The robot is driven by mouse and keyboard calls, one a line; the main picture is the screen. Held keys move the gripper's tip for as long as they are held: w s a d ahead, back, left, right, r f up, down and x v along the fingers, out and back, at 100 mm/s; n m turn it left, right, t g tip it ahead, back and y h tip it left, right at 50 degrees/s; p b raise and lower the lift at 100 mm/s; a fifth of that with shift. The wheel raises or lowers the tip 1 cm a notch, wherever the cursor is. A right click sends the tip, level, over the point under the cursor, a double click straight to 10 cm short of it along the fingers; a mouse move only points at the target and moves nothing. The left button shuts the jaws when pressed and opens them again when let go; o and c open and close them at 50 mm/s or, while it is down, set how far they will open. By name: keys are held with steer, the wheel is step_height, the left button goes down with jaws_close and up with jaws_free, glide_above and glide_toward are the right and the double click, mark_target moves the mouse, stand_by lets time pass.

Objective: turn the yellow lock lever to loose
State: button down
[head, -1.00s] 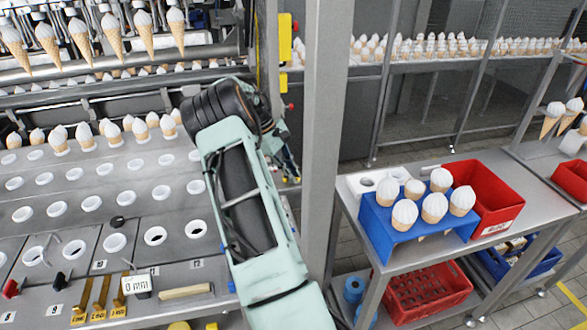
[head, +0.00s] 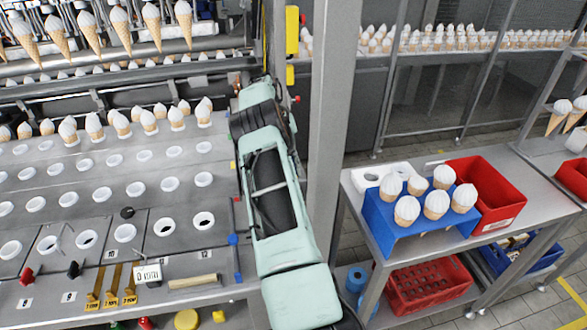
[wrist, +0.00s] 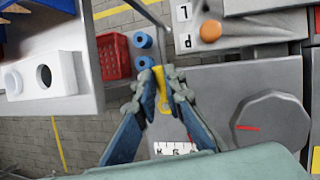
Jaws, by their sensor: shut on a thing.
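The yellow lock lever (wrist: 159,76) shows in the wrist view between the blue fingertips of my gripper (wrist: 163,88). The fingers are closed in on it from both sides, and part of the lever is covered by them. The lever stands at the edge of a grey metal surface. Its loose or locked marking cannot be made out. In the head view my gripper is hidden behind my own arm and the lever cannot be seen.
A grey round knob (wrist: 270,125) with a red mark and an orange button (wrist: 210,31) sit close by on the panel. A steel post (head: 332,110) stands just right of my arm. A side table carries a blue cone stand (head: 392,222) and a red bin (head: 500,205).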

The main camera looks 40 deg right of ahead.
steer(key=shift+w, duration=0.1)
stand_by(0.4)
steer(key=c, duration=2)
jaws_free()
step_height(320, 180, up, 10)
steer(key=shift+r, duration=0.1)
